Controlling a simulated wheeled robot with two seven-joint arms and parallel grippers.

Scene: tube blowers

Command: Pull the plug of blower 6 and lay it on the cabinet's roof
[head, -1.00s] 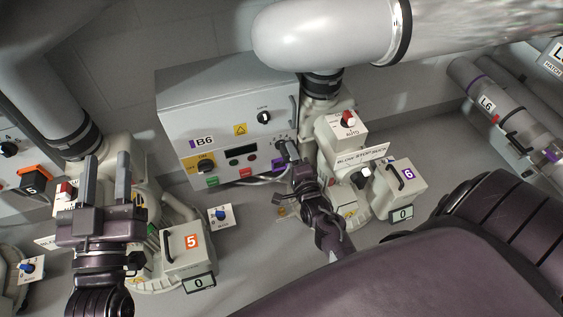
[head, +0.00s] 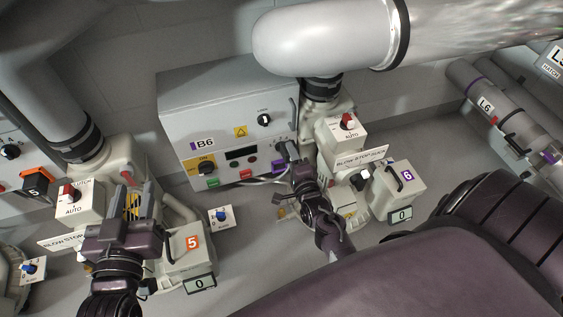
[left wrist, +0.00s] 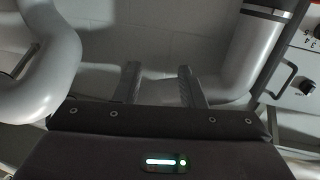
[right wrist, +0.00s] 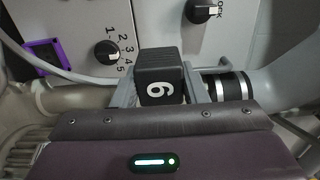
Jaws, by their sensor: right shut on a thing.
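The black plug (right wrist: 157,78) with a white 6 is between the fingers of my right gripper (right wrist: 160,88) in the right wrist view. In the head view my right gripper (head: 291,152) is in front of the lower right of the B6 cabinet (head: 215,122), and its plug is hard to make out. A purple-framed socket (right wrist: 42,57) shows to the left of the plug and apart from it. The cabinet's roof (head: 225,85) is bare where it shows. My left gripper (head: 136,200) is open and empty over blower 5; it also shows in the left wrist view (left wrist: 158,84).
A thick grey pipe (head: 325,38) hangs over the roof's right side. Blower 6 (head: 398,190) stands right of my right gripper. Blower 5 (head: 188,250) stands by my left gripper. A handle (head: 293,112) juts from the cabinet front.

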